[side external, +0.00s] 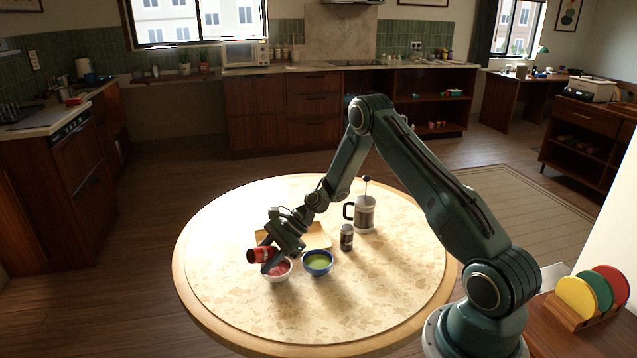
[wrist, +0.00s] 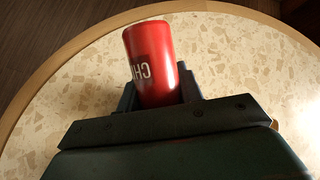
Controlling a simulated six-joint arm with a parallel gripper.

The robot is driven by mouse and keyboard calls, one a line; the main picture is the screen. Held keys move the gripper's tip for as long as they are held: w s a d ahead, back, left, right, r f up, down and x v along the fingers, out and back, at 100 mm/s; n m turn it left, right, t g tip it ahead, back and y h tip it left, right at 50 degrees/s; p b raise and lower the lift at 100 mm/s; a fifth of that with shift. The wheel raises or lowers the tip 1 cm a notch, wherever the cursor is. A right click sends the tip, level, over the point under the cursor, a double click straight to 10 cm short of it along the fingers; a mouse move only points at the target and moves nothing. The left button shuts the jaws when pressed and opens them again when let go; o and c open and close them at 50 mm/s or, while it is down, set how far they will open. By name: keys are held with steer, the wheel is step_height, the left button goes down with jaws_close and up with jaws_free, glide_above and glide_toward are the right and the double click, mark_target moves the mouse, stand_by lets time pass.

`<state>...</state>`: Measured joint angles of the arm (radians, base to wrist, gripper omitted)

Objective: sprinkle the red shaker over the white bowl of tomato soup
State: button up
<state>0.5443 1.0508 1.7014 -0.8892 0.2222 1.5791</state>
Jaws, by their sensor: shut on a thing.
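My gripper (side external: 273,256) is shut on the red shaker (side external: 259,255) and holds it tilted, close to horizontal, just above the white bowl (side external: 277,279). The white bowl holds red tomato soup and stands near the left front of the round table. In the wrist view the red shaker (wrist: 152,62) lies between the jaws of my gripper (wrist: 160,98), with white lettering partly hidden by them. The bowl does not show in the wrist view. I cannot tell whether anything falls from the shaker.
A blue bowl of green soup (side external: 318,263) stands right beside the white bowl. A dark grey shaker (side external: 346,237), a French press (side external: 364,213) and a tan tray (side external: 316,237) stand behind. The front of the round table (side external: 330,310) is clear.

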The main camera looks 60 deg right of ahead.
steer(key=shift+r, duration=0.55)
steer(key=shift+f, duration=0.1)
steer(key=shift+f, duration=0.5)
steer(key=shift+r, duration=0.1)
